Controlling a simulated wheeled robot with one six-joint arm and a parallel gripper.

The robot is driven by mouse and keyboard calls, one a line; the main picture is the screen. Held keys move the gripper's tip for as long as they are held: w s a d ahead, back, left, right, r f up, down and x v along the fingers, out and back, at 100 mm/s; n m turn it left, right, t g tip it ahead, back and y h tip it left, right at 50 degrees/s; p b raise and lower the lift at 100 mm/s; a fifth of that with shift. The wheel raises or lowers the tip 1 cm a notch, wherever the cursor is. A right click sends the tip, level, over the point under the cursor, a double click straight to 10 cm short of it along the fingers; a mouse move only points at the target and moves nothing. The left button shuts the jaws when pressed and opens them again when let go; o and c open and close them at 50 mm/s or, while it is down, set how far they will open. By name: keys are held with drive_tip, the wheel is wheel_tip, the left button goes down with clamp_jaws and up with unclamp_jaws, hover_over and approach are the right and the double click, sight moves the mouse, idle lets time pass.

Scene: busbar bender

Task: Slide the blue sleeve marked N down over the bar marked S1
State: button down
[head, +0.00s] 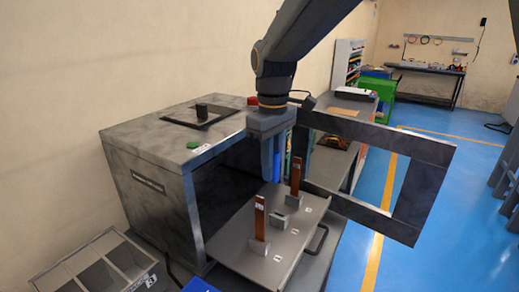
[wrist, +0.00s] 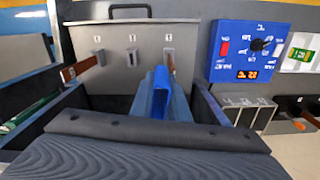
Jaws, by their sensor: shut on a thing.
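My gripper (head: 273,172) points down over the tray and is shut on a blue sleeve (head: 277,166), which also shows between the fingers in the wrist view (wrist: 160,103). Two upright copper bars stand in grey holders on the tray: a near one (head: 260,217) and a far one (head: 296,176). In the wrist view the near bar (wrist: 169,62) is just beyond the sleeve, partly hidden by it, and the far bar (wrist: 82,68) is at left. The sleeve is held off the tray and apart from the far bar. I cannot read the marks on the bars or sleeve.
The grey tray (head: 290,244) juts from the open machine box (head: 160,170); a holder without a bar (head: 279,218) stands between the bars. A dark frame door (head: 425,185) stands open at right. A compartment bin (head: 95,268) lies at lower left. A blue panel (wrist: 250,52) shows in the wrist view.

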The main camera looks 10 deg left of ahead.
sight(261, 199)
drive_tip(key=shift+n, duration=0.9)
drive_tip(key=s+a+r, duration=0.2)
drive_tip(key=shift+a+r+p, duration=0.2)
drive_tip(key=shift+r+p, duration=0.1)
drive_tip(key=shift+r, duration=0.05)
drive_tip(key=shift+s, duration=0.1)
drive_tip(key=shift+d+f+b, duration=0.1)
drive_tip(key=shift+f+b, duration=1.9)
drive_tip(key=shift+f, duration=3.7)
drive_tip(key=c, duration=1.2)
unclamp_jaws()
drive_tip(key=shift+o, duration=0.2)
